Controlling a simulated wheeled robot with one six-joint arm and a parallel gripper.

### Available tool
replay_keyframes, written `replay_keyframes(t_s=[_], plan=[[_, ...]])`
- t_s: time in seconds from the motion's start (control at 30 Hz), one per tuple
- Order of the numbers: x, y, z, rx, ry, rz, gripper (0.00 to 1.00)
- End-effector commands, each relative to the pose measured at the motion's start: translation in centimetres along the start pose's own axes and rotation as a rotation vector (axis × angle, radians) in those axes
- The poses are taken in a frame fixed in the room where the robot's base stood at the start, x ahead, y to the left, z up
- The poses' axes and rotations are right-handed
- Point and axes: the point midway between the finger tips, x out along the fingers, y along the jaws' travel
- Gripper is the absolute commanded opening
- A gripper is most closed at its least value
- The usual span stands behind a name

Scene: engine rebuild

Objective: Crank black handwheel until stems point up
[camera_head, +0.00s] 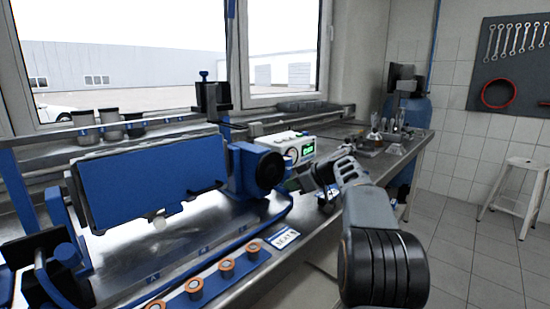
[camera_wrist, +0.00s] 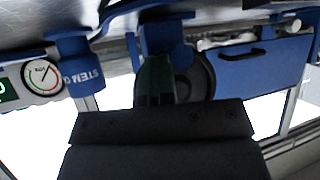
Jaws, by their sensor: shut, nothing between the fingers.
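The black handwheel (camera_head: 268,170) sits on the right end of a blue stand, facing my gripper. A large blue block (camera_head: 150,185) is mounted left of it, with a small pale peg (camera_head: 158,222) at its lower edge that may be a stem. My gripper (camera_head: 312,184) is to the right of the wheel. In the wrist view, which looks upside down, my shut fingers (camera_wrist: 155,80) overlap the handwheel (camera_wrist: 198,78) and hide part of it; contact cannot be told. The blue block (camera_wrist: 255,65) shows there too, with a pale peg (camera_wrist: 294,24).
A white gauge box (camera_head: 293,148) with a green display stands behind the wheel. A blue strip with several copper-coloured rings (camera_head: 227,268) lies along the bench front. Grey cylinders (camera_head: 110,124) stand on the back shelf. A white stool (camera_head: 520,190) is far right; the floor between is clear.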

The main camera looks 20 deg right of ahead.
Motion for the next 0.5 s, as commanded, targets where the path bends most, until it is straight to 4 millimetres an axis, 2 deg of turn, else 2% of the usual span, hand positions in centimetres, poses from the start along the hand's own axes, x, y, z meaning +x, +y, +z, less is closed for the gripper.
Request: replay_keyframes(t_s=[0.5], plan=[[0.41, -0.62, 0.22, 0.001, -0.001, -0.004, 0.0]])
